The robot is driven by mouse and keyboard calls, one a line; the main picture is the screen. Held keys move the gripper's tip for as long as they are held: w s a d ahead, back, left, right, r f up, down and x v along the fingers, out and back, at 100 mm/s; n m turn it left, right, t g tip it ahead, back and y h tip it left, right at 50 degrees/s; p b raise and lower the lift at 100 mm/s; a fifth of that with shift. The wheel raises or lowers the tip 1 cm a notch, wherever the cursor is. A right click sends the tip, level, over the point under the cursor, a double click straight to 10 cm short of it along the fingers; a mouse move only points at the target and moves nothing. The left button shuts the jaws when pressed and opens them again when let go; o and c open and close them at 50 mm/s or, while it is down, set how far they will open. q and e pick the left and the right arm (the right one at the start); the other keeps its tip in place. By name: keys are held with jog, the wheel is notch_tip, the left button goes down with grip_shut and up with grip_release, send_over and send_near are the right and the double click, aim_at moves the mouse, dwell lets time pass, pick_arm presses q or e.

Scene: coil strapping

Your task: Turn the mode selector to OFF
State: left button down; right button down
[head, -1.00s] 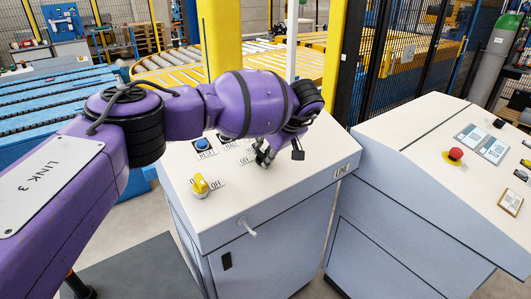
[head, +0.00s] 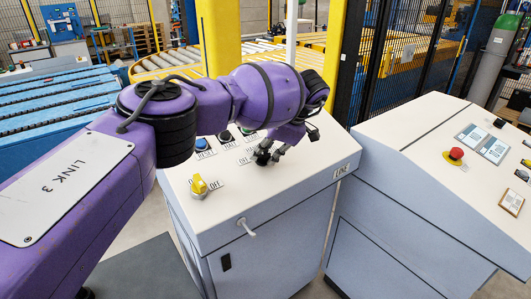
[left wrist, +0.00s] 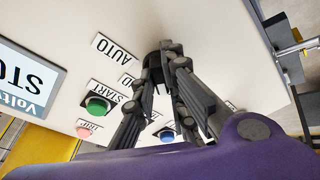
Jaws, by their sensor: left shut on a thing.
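The mode selector is a black knob (left wrist: 153,66) on the sloping pale console top (head: 290,195), with an AUTO label (left wrist: 116,48) beside it and another label ending in D partly hidden. My left gripper (head: 268,153) reaches down onto it from above. In the left wrist view its fingertips (left wrist: 168,52) are closed around the knob, which they partly hide. The knob's pointer direction cannot be made out. My right gripper is in neither view.
A blue button (head: 201,144) and green START button (left wrist: 97,105) are close by. A grey handle (head: 247,229) juts from the front. A second console (head: 430,150) carries a red button (head: 456,153).

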pick_arm(q)
jog(key=shift+n, duration=0.7)
jog(key=c, duration=1.8)
grip_release()
jog(key=v, duration=1.2)
jog(key=shift+w, duration=0.1)
